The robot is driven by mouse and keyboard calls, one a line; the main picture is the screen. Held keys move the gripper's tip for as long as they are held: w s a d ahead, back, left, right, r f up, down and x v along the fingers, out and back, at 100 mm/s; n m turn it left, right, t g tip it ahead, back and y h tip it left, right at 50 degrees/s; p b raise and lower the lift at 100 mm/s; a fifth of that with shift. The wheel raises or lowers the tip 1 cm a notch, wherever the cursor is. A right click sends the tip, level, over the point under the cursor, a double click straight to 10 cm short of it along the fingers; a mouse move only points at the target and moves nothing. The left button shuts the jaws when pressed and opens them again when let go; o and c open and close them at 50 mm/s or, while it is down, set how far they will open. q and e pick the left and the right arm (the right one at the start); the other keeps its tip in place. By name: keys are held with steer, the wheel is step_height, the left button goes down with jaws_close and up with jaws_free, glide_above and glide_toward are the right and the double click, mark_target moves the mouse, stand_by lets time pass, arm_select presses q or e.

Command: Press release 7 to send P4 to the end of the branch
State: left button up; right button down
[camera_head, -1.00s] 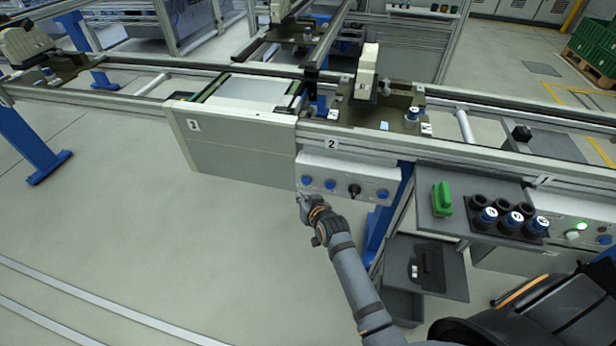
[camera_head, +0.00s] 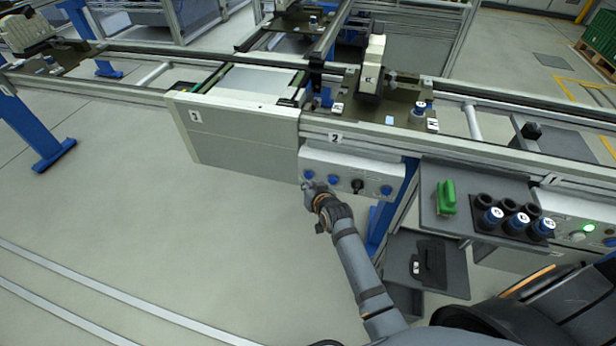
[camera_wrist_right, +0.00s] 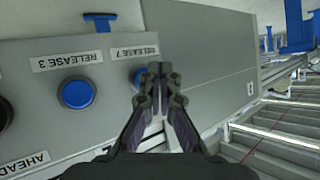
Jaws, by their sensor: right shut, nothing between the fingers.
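The release 7 button (camera_wrist_right: 137,75) is blue, sits under its label in the right wrist view, and is partly hidden by my fingertips. It appears to be the leftmost blue button (camera_head: 308,174) on the grey control box (camera_head: 345,165) in the head view. My right gripper (camera_head: 306,186) is shut and empty, its tips at that button; it also shows in the right wrist view (camera_wrist_right: 160,75). I cannot tell whether the tips touch the button. A pallet (camera_head: 400,110) stands on the line above the box; I cannot read which one is P4. My left gripper is out of view.
The release 3 button (camera_wrist_right: 77,94) is beside release 7. A black knob (camera_head: 357,186) and another blue button (camera_head: 386,190) are farther right on the box. A shelf (camera_head: 430,215) holds a green part (camera_head: 446,197) and several cylinders. The floor at left is clear.

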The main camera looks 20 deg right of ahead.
stand_by(0.5)
steer(key=shift+w+d, duration=0.25)
steer(key=shift+w, duration=0.15)
steer(key=shift+w+d+r, duration=0.1)
steer(key=shift+w+d, duration=0.15)
steer(key=shift+w, duration=0.15)
stand_by(1.1)
steer(key=shift+s+p, duration=0.1)
steer(key=shift+p, duration=0.25)
steer(key=shift+s+a+p, duration=0.5)
steer(key=shift+s+p, duration=0.1)
steer(key=shift+s, duration=0.1)
